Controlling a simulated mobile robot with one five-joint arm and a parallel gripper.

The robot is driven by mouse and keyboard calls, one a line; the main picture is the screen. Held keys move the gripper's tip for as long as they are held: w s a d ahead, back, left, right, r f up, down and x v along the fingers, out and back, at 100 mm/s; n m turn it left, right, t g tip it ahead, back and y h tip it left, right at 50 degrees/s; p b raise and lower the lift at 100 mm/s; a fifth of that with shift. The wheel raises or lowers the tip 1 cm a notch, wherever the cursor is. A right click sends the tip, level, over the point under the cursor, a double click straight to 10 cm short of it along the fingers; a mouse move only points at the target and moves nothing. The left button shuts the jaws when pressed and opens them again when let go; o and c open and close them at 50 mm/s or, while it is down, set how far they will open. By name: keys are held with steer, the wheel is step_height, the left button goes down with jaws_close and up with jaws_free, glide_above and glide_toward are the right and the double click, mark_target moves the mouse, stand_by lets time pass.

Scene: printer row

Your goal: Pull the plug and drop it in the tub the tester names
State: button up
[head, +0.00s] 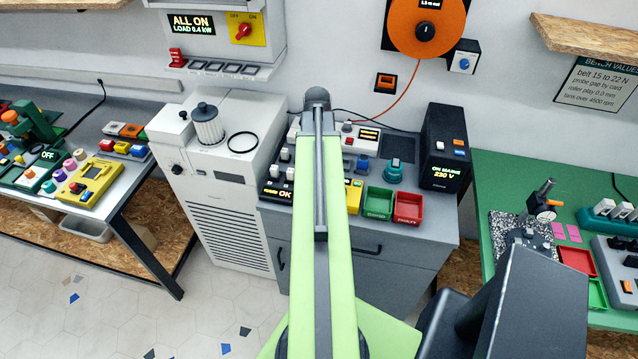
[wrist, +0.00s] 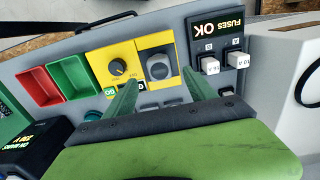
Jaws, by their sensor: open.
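In the wrist view, which sees the bench upside down, a yellow tester panel (wrist: 98,64) carries a black dial. Beside it a rounded grey plug (wrist: 158,66) sits in a grey socket plate on yellow. My gripper (wrist: 159,75) is open, its green fingers on either side of the plug's line of sight; I cannot tell whether they touch it. A green tub (wrist: 75,75) and a red tub (wrist: 38,87) are left of the tester. In the head view the green tub (head: 378,203) and red tub (head: 408,208) are right of my arm, which hides my gripper.
The fuse block (wrist: 210,45), reading FUSES OK, stands close right of the plug with white fuses. A black mains box (head: 445,150) reading 230 V and a teal knob (head: 394,172) stand near the tubs. A white printer (head: 215,165) is left of the bench.

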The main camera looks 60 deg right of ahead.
step_height(320, 180, down, 7)
steer(key=b, duration=0.6)
steer(key=shift+f, duration=0.1)
stand_by(0.6)
steer(key=shift+c, duration=0.4)
jaws_close()
steer(key=shift+r, duration=0.2)
steer(key=shift+r+p, duration=2.9)
steer(key=shift+p, duration=0.05)
